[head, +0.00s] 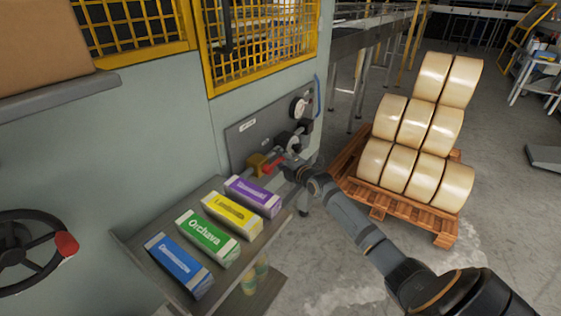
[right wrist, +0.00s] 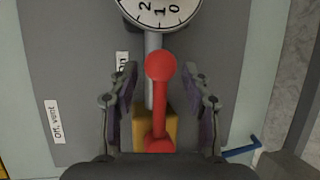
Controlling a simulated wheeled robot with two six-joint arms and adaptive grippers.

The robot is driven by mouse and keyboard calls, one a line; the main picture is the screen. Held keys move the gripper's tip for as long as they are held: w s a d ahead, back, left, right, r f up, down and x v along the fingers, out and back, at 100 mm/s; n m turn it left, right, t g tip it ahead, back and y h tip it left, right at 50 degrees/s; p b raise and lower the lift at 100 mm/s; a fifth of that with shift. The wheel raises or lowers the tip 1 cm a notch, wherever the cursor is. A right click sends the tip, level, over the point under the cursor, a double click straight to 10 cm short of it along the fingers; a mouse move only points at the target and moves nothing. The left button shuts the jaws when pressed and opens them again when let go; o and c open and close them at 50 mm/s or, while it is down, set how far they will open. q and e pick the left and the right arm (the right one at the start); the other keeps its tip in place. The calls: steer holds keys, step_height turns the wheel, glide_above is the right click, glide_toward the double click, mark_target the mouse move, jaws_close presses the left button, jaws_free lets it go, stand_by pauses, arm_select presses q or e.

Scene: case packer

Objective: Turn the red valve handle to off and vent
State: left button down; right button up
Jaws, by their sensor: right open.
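The red valve handle (right wrist: 160,97) lies between the two fingers of my right gripper (right wrist: 160,100), with visible gaps on both sides. The handle points up in the right wrist view, in line with the grey pipe, its round knob towards the gauge. The yellow valve body (right wrist: 172,125) is behind it. An "Off, vent" label (right wrist: 54,121) is to the left; a second label (right wrist: 122,63), partly hidden by a finger, ends in "n". In the head view the handle (head: 272,167) shows partly beside my open right gripper (head: 285,163). My left gripper is not in view.
A pressure gauge (head: 298,107) is on the grey panel (head: 245,138) above. A shelf (head: 130,236) with several coloured cartons stands just left of the valve. A black handwheel (head: 20,245) is far left. A pallet (head: 410,209) of rolls stands right.

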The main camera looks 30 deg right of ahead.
jaws_close()
stand_by(0.3)
